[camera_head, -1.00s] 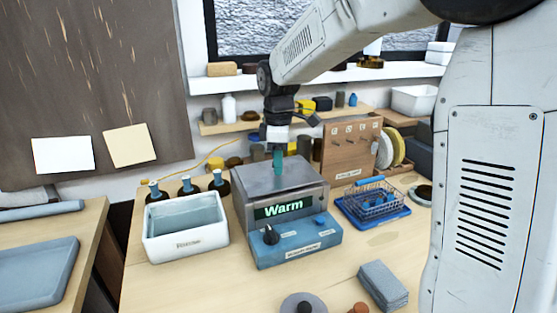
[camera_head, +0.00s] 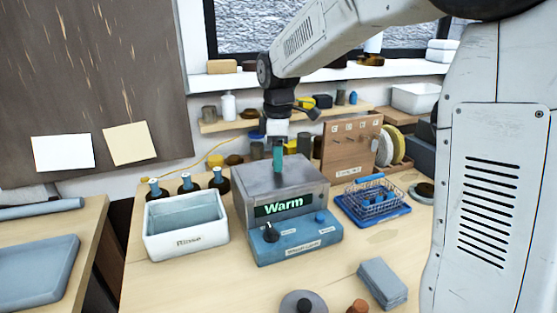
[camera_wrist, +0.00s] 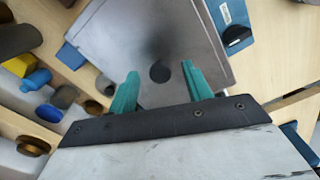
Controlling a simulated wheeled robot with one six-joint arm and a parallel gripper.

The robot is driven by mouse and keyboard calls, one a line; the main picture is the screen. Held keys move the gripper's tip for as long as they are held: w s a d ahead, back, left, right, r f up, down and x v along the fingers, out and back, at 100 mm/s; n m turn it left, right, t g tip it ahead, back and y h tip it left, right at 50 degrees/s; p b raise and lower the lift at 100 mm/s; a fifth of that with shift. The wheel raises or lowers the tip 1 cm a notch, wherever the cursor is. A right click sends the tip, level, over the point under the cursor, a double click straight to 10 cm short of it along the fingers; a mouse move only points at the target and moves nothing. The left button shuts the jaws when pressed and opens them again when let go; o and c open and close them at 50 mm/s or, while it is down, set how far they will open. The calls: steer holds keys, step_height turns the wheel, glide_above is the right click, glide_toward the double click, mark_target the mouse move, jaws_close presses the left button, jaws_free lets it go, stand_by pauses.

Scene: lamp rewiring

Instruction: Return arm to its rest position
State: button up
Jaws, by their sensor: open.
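My gripper (camera_head: 278,158) hangs at the end of my arm above the grey top of the blue-fronted warming box (camera_head: 285,178), whose display reads "Warm". In the wrist view my gripper (camera_wrist: 160,90) has its two teal fingers apart with nothing between them. The box's grey top (camera_wrist: 160,35) lies below the fingers, with a dark round spot (camera_wrist: 159,72) showing between them. I cannot tell how far the fingertips are from the top.
A white basin (camera_head: 185,240) stands left of the box, with several dark bottles behind it. A blue wire basket (camera_head: 376,202), a wooden board with hooks (camera_head: 350,150) and a grey block (camera_head: 382,283) stand to the right. A shelf (camera_head: 225,124) with small containers runs behind.

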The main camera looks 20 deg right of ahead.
step_height(320, 180, up, 6)
steer(key=shift+r, duration=0.15)
steer(key=shift+m, duration=0.4)
steer(key=s+m, duration=0.1)
steer(key=s+f+m, duration=0.1)
steer(key=s, duration=0.1)
steer(key=s+f+m, duration=0.1)
steer(key=s+m, duration=0.1)
steer(key=shift+d+f+g, duration=0.2)
steer(key=shift+g, duration=0.2)
steer(key=s+d+f+m+t, duration=0.1)
steer(key=s+m, duration=0.3)
steer(key=s, duration=0.9)
steer(key=s+d+m+t, duration=0.1)
steer(key=s+m, duration=0.3)
steer(key=s, duration=1)
steer(key=shift+d+f+m, duration=0.25)
steer(key=shift+f+m, duration=0.05)
steer(key=shift+f, duration=0.1)
